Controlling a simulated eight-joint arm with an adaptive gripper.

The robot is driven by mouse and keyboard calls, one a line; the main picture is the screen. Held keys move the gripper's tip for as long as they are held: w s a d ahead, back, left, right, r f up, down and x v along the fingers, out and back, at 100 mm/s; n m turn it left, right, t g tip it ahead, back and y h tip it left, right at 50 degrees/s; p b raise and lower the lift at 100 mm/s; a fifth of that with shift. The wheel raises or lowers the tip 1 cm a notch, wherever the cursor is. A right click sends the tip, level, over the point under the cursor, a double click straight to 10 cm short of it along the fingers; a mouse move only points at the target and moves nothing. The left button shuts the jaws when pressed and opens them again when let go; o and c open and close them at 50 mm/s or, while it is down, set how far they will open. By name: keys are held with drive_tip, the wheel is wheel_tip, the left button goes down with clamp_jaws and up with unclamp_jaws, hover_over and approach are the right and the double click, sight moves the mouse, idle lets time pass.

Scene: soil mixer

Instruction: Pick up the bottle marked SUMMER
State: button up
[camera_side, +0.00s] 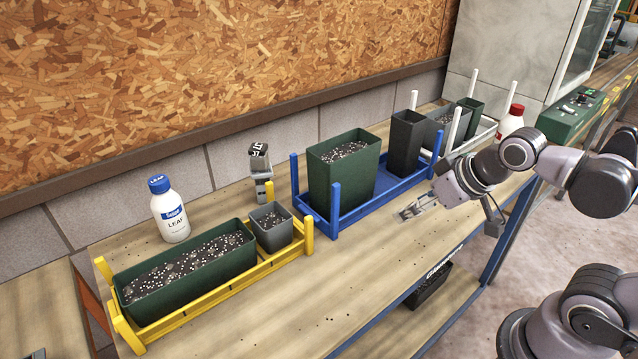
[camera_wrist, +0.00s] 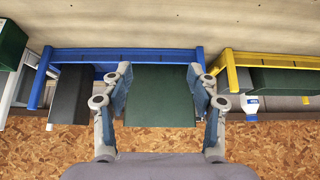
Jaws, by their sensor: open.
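No label reading SUMMER is legible in either view. A white bottle with a red cap (camera_side: 511,122) stands at the far right of the bench in the side view, partly behind the white rack; its label cannot be read. A white bottle with a blue cap marked LEAF (camera_side: 171,212) stands behind the yellow tray. My gripper (camera_side: 416,207) is open and empty above the bench, in front of the blue tray, apart from both bottles. In the wrist view its fingers (camera_wrist: 159,78) spread wide, with a green planter seen between them.
A blue tray (camera_side: 337,225) holds a tall green planter (camera_side: 335,184) and a dark pot (camera_side: 405,137). A yellow tray (camera_side: 203,292) holds a long green planter and a grey pot. A white rack (camera_side: 451,131) with upright posts stands at right. The bench front (camera_side: 400,255) is clear.

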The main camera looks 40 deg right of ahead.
drive_tip(key=w+d+m+h, duration=0.3)
drive_tip(key=d, duration=0.5)
drive_tip(key=m+g+h, duration=0.2)
drive_tip(key=m+h, duration=1)
drive_tip(key=h, duration=0.2)
approach(517, 109)
drive_tip(key=d, duration=0.1)
drive_tip(key=x, duration=0.4)
drive_tip(key=shift+d+f, duration=0.3)
drive_tip(key=shift+f, duration=0.05)
drive_tip(key=shift+w+r+x, duration=0.1)
drive_tip(key=shift+r+x, duration=0.05)
drive_tip(key=shift+x, duration=1.4)
drive_tip(key=shift+w+r+x, duration=0.1)
drive_tip(key=shift+x, duration=1.45)
drive_tip(key=shift+a, duration=0.1)
clamp_jaws()
